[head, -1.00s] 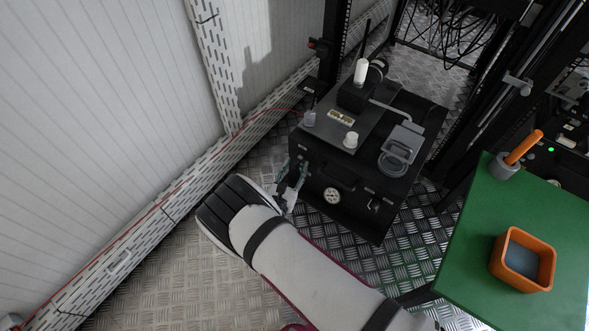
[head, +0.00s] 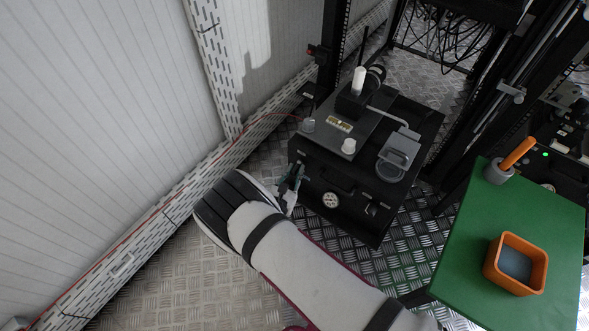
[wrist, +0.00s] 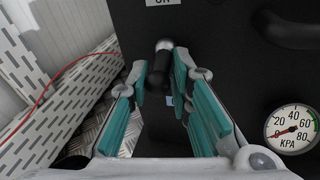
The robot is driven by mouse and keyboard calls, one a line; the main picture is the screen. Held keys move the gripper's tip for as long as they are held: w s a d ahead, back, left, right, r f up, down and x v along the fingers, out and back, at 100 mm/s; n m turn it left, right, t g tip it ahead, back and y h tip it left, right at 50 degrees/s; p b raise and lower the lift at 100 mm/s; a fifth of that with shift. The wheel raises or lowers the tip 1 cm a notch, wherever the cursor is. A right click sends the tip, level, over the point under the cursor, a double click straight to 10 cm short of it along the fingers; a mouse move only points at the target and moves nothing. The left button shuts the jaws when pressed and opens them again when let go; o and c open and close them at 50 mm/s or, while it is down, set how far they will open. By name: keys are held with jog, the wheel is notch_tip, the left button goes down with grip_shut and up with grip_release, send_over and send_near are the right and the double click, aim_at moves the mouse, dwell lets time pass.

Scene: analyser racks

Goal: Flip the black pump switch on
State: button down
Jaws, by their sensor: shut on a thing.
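The black pump box (head: 352,181) stands on the floor at the upper middle of the head view. The black pump switch (wrist: 158,75) is a small lever with a grey metal end, on the box's front face below a label reading "ON" (wrist: 163,2). My gripper (wrist: 160,78) has its teal finger pads on either side of the lever and is shut on it. In the head view my gripper (head: 292,178) is at the box's front left, and the switch is hard to make out there.
A round KPA gauge (wrist: 292,130) is right of the switch, with a dark handle (wrist: 290,30) above it. A white slotted rail (head: 170,200) runs along the wall at left. A green table (head: 462,240) with an orange bin (head: 535,275) stands at right.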

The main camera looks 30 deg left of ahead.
aim_at(293, 171)
notch_tip(293, 171, up, 2)
jog(key=g+p, duration=0.2)
jog(key=p, duration=0.1)
jog(key=g+p, duration=0.2)
jog(key=p, duration=0.1)
jog(key=shift+s+a+r+m, duration=0.1)
jog(key=shift+r+m, duration=0.05)
jog(key=shift+m, duration=0.25)
jog(key=g+p, duration=0.2)
jog(key=g, duration=0.1)
jog(key=shift+r+p, duration=0.3)
jog(key=shift+p, duration=0.1)
jog(key=shift+a+r+m+g+p, duration=0.1)
jog(key=shift+m+g+p, duration=0.2)
jog(key=shift+g, duration=0.3)
jog(key=c, duration=1.5)
grip_release()
jog(key=shift+o, duration=0.2)
jog(key=v, duration=1.1)
jog(key=shift+r, duration=0.45)
jog(key=shift+s, duration=0.1)
